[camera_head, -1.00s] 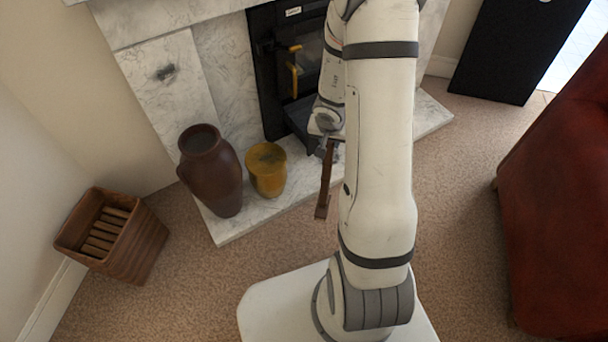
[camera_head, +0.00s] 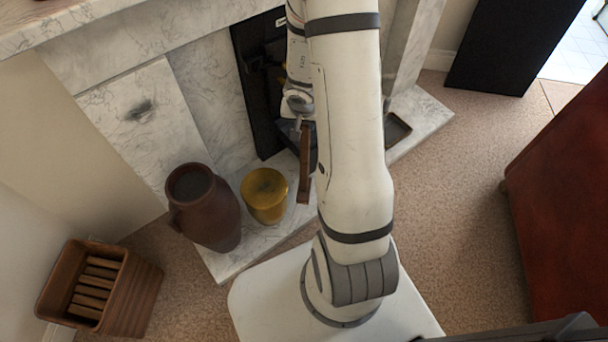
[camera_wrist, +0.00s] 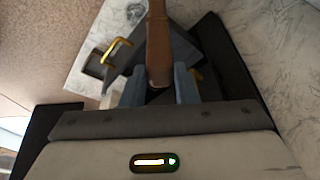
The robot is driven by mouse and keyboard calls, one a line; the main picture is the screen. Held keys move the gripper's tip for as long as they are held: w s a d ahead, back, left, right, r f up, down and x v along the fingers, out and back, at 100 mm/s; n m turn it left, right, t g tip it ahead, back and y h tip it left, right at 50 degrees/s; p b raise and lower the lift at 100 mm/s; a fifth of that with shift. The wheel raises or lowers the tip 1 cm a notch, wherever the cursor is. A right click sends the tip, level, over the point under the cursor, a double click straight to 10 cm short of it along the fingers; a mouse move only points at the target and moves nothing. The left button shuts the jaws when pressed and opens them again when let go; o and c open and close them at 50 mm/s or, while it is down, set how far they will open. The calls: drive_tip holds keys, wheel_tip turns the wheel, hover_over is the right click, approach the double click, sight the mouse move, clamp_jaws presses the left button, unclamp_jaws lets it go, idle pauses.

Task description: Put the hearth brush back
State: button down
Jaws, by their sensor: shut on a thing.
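The hearth brush (camera_head: 304,168) shows as a long brown wooden piece in the head view, hanging down in front of the fireplace. My gripper (camera_head: 299,121) is shut on its upper end. In the wrist view the brown handle (camera_wrist: 159,42) stands between the two blue-grey fingers of my gripper (camera_wrist: 159,88). I cannot make out bristles in either view. A shallow dark tray (camera_head: 397,129) lies on the right of the marble hearth, and it also shows in the wrist view (camera_wrist: 96,64).
A brown jug (camera_head: 205,210) and a yellow pot (camera_head: 265,195) stand on the hearth's left part. A dark stove (camera_head: 250,85) is behind my arm. A slatted wooden basket (camera_head: 135,290) is at lower left. A red piece of furniture (camera_head: 560,200) is at right. Carpet between is clear.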

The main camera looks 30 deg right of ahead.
sight(305, 142)
drive_tip(key=shift+s+d+f+b, duration=0.1)
drive_tip(key=shift+f+b, duration=4.7)
drive_tip(key=shift+r, duration=0.15)
drive_tip(key=c, duration=1.1)
unclamp_jaws()
